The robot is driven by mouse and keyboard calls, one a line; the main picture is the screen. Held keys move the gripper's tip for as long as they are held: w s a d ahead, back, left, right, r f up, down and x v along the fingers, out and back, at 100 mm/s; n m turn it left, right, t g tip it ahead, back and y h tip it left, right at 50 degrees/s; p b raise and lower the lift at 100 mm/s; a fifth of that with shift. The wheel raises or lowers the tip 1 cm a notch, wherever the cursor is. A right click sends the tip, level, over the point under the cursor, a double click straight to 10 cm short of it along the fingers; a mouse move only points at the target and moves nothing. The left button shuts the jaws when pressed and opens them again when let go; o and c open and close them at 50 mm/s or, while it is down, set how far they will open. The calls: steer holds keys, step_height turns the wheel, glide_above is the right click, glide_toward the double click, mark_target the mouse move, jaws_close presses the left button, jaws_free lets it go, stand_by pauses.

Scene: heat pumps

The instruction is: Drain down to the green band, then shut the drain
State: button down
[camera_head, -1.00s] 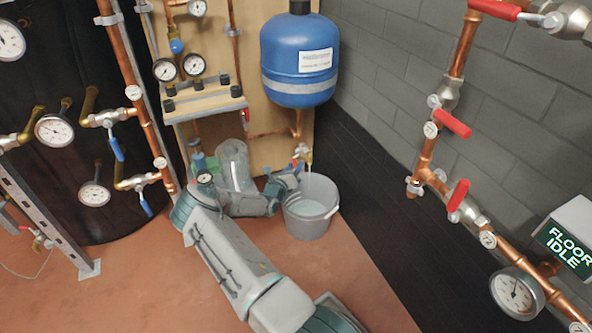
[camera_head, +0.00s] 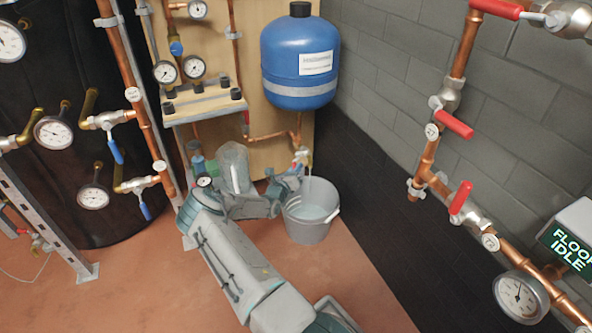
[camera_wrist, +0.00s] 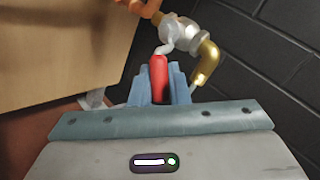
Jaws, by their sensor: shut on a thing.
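The drain valve (camera_wrist: 180,35) has a red lever (camera_wrist: 158,75) and a brass spout (camera_wrist: 207,64). In the wrist view my gripper (camera_wrist: 158,88) is shut on the red lever, with a blue-grey finger on each side. In the head view the drain valve (camera_head: 306,157) sits at the lower right of the wooden panel, and my gripper (camera_head: 290,175) is at it, small and partly hidden by my arm. A thin stream of water (camera_head: 308,186) falls from the spout into a grey bucket (camera_head: 306,234), which holds water. No green band can be made out on the gauges.
A blue tank (camera_head: 299,55) hangs above the drain. Two small gauges (camera_head: 165,72) (camera_head: 194,68) are on the panel to its left. Copper pipes with red levers (camera_head: 455,124) run along the right wall. A display (camera_head: 573,246) reads "FLOOR IDLE".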

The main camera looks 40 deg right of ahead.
steer(key=shift+w+d+f+m+g+h+b, duration=0.15)
steer(key=shift+w+m+h+b, duration=0.25)
steer(key=shift+m+h+b, duration=0.55)
steer(key=shift+w+d+f+m+g+h+b, duration=0.15)
steer(key=shift+w+m+h+b, duration=0.4)
steer(key=shift+m, duration=0.75)
steer(key=shift+w+d+f+m+h+b, duration=0.1)
steer(key=shift+w+f+m+h+b, duration=0.3)
steer(key=shift+m+h, duration=0.65)
steer(key=shift+r+m, duration=0.2)
steer(key=shift+m, duration=0.1)
steer(key=c, duration=1.4)
jaws_free()
steer(key=shift+a, duration=0.15)
steer(key=p+v, duration=0.4)
steer(key=v, duration=0.9)
steer(key=shift+s+a, duration=0.15)
steer(key=shift+a, duration=0.2)
